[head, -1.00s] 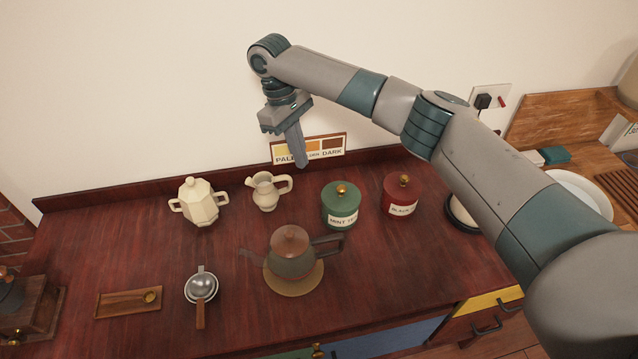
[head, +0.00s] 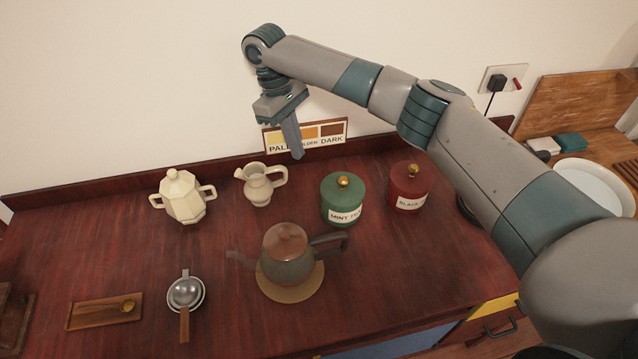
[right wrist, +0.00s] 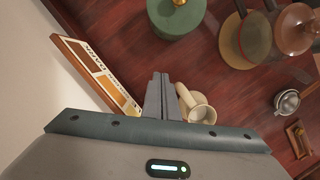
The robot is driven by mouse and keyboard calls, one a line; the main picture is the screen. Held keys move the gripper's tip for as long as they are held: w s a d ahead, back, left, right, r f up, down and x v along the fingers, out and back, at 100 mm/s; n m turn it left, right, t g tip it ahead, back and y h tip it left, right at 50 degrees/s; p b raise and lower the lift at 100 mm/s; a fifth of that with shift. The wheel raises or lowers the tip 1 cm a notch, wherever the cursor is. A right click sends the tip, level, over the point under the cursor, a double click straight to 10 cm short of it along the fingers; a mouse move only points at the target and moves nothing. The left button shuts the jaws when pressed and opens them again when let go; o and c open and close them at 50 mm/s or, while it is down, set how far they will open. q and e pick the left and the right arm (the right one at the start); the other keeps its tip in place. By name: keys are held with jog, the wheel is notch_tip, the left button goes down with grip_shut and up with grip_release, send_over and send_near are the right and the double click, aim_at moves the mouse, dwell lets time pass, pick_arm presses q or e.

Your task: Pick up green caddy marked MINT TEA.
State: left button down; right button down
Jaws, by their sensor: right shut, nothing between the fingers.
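The green caddy (head: 343,199) marked MINT TEA stands upright on the dark red counter, with a gold knob on its lid. It also shows at the top of the right wrist view (right wrist: 175,18), partly cut off. My right gripper (head: 296,153) is shut and empty, pointing down above the back of the counter, left of the green caddy and apart from it. In the right wrist view its closed fingers (right wrist: 161,92) appear over the counter beside the cream jug (right wrist: 198,108). My left gripper is not in view.
A red caddy (head: 408,187) stands right of the green one. A teapot (head: 287,254) on a round mat is in front, left of it. The cream jug and a lidded cream pot (head: 182,197) stand left. A colour chart (head: 330,134) leans at the back wall.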

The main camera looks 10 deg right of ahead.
jog(key=shift+s+r, duration=0.1)
jog(key=p+x, duration=0.4)
jog(key=x, duration=0.6)
jog(key=shift+d, duration=0.1)
jog(key=shift+s+d+r+p, duration=0.1)
jog(key=shift+s+d+p, duration=0.95)
jog(key=shift+s+d, duration=0.3)
jog(key=shift+s, duration=0.05)
jog(key=shift+f, duration=0.25)
